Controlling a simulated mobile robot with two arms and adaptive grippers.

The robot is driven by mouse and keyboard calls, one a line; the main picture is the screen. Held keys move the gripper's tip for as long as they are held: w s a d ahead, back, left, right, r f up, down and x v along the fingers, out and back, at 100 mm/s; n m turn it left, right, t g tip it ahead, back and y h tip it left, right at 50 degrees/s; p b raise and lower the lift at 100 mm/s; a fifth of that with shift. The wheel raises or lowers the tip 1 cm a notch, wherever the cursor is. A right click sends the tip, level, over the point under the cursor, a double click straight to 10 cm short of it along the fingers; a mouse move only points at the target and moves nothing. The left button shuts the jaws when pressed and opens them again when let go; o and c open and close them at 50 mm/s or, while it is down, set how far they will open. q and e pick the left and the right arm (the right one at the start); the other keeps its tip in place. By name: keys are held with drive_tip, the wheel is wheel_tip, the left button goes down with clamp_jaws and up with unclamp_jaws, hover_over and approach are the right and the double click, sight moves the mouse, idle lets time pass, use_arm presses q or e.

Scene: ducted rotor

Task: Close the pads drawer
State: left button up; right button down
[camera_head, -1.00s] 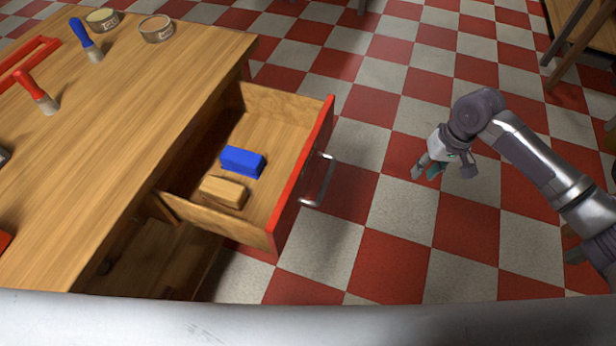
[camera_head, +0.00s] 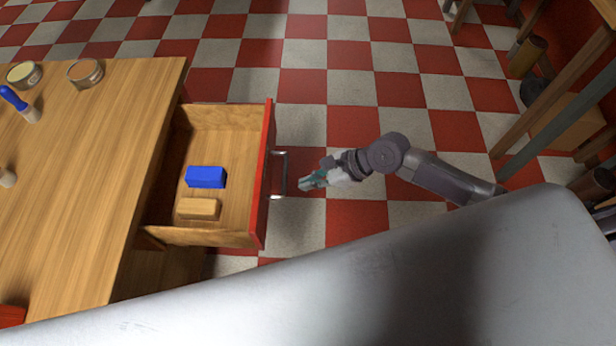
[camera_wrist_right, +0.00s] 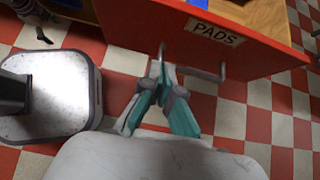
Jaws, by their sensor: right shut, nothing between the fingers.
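The pads drawer (camera_head: 267,172) is pulled out of the wooden workbench (camera_head: 90,150). Its front is red with a metal bar handle (camera_head: 280,174). In the right wrist view the red front (camera_wrist_right: 160,28) carries a "PADS" label (camera_wrist_right: 216,32). A blue block (camera_head: 206,177) and a tan block (camera_head: 198,208) lie in the drawer. My right gripper (camera_head: 303,185) is shut and empty, a little to the right of the handle. In the right wrist view its fingertips (camera_wrist_right: 161,65) point at the drawer front near the handle (camera_wrist_right: 200,72); whether they touch cannot be told. My left gripper is not in view.
Two round tins (camera_head: 85,72) and a blue-handled brush (camera_head: 20,103) stand on the workbench. Wooden furniture (camera_head: 560,90) with several items stands at the far right.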

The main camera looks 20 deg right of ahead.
sight(264, 194)
drive_tip(key=shift+w+a+f, duration=0.45)
drive_tip(key=shift+a+f, duration=0.3)
drive_tip(key=shift+a, duration=0.65)
drive_tip(key=shift+w+a+f, duration=0.45)
drive_tip(key=shift+a+f, duration=0.25)
drive_tip(key=shift+a, duration=0.7)
drive_tip(key=shift+w+a+f, duration=0.45)
drive_tip(key=shift+a+f, duration=0.3)
drive_tip(key=shift+a, duration=0.65)
